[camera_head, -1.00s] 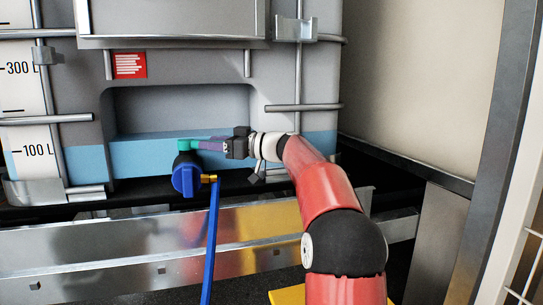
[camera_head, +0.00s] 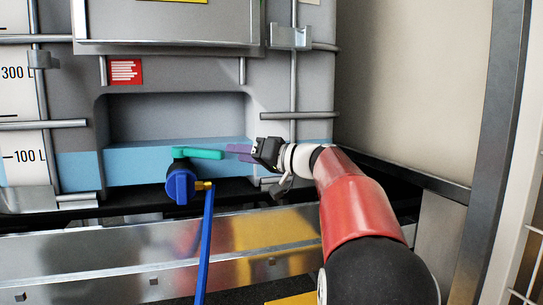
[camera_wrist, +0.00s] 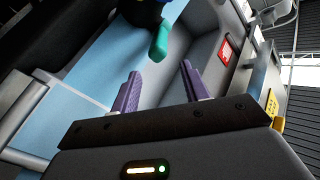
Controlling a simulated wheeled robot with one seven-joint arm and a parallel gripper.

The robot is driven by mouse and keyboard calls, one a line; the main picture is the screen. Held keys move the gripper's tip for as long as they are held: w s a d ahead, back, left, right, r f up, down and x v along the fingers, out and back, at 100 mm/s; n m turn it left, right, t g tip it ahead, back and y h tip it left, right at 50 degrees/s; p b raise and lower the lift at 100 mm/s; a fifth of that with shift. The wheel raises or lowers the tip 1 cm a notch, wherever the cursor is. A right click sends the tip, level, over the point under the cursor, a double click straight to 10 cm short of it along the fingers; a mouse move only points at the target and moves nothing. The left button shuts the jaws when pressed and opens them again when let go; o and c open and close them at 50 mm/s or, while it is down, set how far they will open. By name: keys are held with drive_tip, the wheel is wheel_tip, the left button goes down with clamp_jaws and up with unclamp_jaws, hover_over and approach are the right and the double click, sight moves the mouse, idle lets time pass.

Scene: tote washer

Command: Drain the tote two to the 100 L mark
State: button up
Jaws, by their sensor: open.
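A blue valve (camera_head: 181,185) has a green handle (camera_head: 200,153) pointing right, roughly level. My gripper (camera_head: 232,151) is open, its purple fingers just right of the handle's tip. In the wrist view the fingers (camera_wrist: 160,85) are apart and empty, and the green handle (camera_wrist: 160,42) lies beyond them.
A blue hose (camera_head: 207,240) runs down from the valve's brass fitting. A metal rail (camera_head: 120,265) crosses below the tote. Metal cage bars (camera_head: 300,143) stand at the tote's front right. A steel post (camera_head: 497,120) and a pale wall (camera_head: 415,85) are on the right.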

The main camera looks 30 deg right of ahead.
drive_tip(key=s+d+m+b, duration=0.2)
drive_tip(key=s+d+m, duration=0.1)
drive_tip(key=m, duration=0.9)
drive_tip(key=w+a+p, duration=0.1)
drive_tip(key=w+p, duration=0.4)
drive_tip(key=w, duration=0.5)
drive_tip(key=a+b+v, duration=0.1)
drive_tip(key=b+v, duration=0.1)
drive_tip(key=v, duration=0.8)
drive_tip(key=shift+s+h, duration=0.35)
drive_tip(key=shift+h, duration=0.05)
